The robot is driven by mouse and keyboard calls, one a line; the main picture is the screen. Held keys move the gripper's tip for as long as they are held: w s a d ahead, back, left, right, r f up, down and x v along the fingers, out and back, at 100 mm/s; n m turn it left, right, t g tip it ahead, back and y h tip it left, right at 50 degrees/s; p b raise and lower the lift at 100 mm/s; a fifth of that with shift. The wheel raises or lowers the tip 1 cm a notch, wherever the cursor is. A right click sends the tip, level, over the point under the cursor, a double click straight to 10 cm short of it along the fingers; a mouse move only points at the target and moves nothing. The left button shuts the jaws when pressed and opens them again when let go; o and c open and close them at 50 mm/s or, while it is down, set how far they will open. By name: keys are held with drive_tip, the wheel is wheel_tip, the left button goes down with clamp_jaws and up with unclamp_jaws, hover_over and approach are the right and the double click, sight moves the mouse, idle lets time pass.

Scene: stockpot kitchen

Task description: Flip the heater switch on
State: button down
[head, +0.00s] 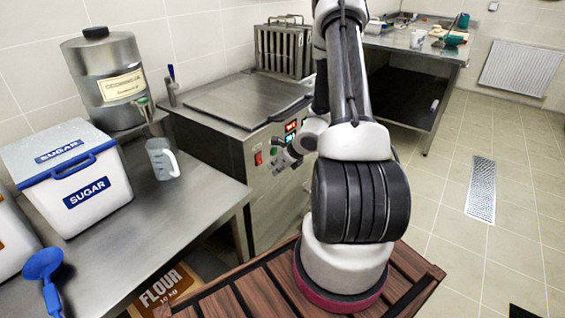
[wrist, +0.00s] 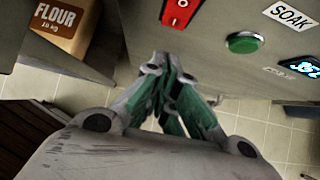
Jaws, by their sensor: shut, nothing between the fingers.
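The red rocker switch (head: 258,158) is on the front panel of the steel cooking unit (head: 221,143), at the panel's left. My gripper (head: 279,166) is in front of the panel, just right of the switch in the head view. In the wrist view my gripper's fingertips (wrist: 165,62) are together and empty, below the switch and apart from it in the picture.
A green button (wrist: 245,42) under a SOAK label (wrist: 290,13) and a lit display (wrist: 305,66) sit beside the switch. A steel table (head: 178,205) with sugar bin (head: 78,205) and jug (head: 161,160) stands left. A flour package (wrist: 62,28) is low beside the unit. Floor is open at right.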

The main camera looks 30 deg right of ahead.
sight(259, 159)
drive_tip(key=w, duration=0.1)
drive_tip(key=w+a, duration=0.1)
drive_tip(key=w, duration=0.1)
drive_tip(key=shift+w+a, duration=0.1)
drive_tip(key=shift+w, duration=0.05)
drive_tip(key=shift+w+a+f, duration=0.1)
drive_tip(key=shift+w+f, duration=0.05)
drive_tip(key=shift+w, duration=0.1)
idle(0.4)
drive_tip(key=shift+r, duration=0.8)
